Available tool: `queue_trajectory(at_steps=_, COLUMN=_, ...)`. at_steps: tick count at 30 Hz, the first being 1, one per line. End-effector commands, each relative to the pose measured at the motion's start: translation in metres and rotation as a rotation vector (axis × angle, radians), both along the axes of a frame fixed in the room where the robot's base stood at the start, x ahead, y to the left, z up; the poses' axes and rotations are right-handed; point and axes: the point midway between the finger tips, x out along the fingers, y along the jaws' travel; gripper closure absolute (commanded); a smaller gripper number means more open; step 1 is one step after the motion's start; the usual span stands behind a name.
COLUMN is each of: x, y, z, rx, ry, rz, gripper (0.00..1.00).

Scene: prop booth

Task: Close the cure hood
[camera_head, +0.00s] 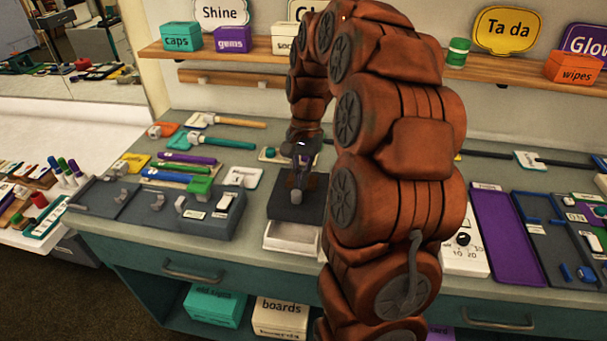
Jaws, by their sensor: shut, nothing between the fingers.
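A small unit with a dark grey top (284,211) and a white lower part (291,237) stands at the counter's front edge, near the middle of the view. It may be the cure hood, but I cannot tell for sure. My gripper (297,192) is shut and empty, pointing down over the dark top. I cannot tell whether its tips touch the unit. My orange-brown arm hides the unit's right side, so how far the hood is open is unclear.
A grey tool block (165,215) lies left of the unit, with pens and brushes behind it. A purple tray (505,237) and a blue-grey tray (550,240) lie right of my arm. A shelf (500,68) with small boxes runs along the back wall.

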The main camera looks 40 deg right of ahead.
Motion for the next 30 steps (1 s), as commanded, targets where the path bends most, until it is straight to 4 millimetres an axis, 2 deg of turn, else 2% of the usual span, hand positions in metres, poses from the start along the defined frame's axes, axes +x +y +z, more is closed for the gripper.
queue_trajectory(at_steps=13, x=-0.038, y=0.042, z=-0.002, rx=0.001, ry=0.003, rz=0.0, gripper=1.0)
queue_trajectory(at_steps=30, x=-0.046, y=0.05, z=-0.002, rx=0.01, ry=0.015, rz=0.001, gripper=1.0)
